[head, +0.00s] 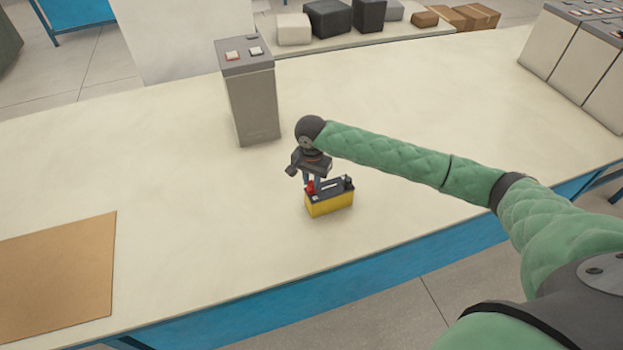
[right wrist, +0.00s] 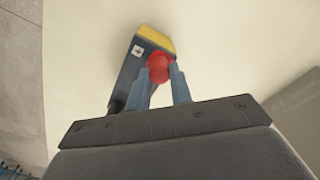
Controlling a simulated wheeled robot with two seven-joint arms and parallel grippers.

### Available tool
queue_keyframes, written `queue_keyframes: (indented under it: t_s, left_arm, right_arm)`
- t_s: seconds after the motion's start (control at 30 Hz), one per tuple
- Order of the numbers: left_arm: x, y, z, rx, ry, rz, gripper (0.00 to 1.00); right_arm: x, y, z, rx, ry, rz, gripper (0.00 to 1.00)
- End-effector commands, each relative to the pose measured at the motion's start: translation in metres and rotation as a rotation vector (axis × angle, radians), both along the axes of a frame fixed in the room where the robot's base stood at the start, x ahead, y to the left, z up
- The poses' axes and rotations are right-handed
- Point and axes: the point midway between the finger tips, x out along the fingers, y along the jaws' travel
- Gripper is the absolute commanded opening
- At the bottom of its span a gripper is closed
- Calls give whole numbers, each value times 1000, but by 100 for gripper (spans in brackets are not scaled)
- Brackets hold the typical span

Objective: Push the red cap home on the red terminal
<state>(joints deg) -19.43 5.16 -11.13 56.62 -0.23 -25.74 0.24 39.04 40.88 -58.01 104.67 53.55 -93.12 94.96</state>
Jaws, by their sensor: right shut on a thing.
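A small battery with a yellow body and dark top (head: 331,205) stands on the table near its front edge. The red cap (head: 310,187) is at the left end of the battery's top, and a black post (head: 348,182) is at the right end. My right gripper (head: 308,182) reaches down from above and is shut on the red cap. In the right wrist view the red cap (right wrist: 159,68) sits between the two blue-grey fingers (right wrist: 161,88), over the battery (right wrist: 130,70) beside a plus label. The red terminal under the cap is hidden. My left gripper is not in view.
More grey units (head: 575,50) stand at the far right. A brown board (head: 58,275) lies at the left. The table (head: 150,160) between is clear.

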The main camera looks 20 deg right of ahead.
Motion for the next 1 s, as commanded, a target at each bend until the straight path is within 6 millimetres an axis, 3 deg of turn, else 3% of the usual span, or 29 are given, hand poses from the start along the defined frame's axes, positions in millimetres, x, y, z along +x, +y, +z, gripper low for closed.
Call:
queue_keyframes:
  t_s: [0.33, 0.37, 0.47, 0.67, 0.8, 1.0]
  left_arm:
    - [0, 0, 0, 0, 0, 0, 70]
    - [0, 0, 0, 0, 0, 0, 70]
    - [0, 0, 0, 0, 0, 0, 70]
    - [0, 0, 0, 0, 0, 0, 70]
    - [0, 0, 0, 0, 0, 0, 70]
    - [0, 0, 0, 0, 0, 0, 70]
  right_arm:
    - [0, 0, -2, -1, 1, 0, 0]
    - [0, 0, -2, -1, 1, 0, 27]
    - [0, 0, -2, -1, 1, 0, 47]
    - [0, 0, -1, -1, 1, 0, 47]
    - [0, 0, -1, -1, 1, 0, 69]
    - [0, 0, -1, -1, 1, 0, 69]
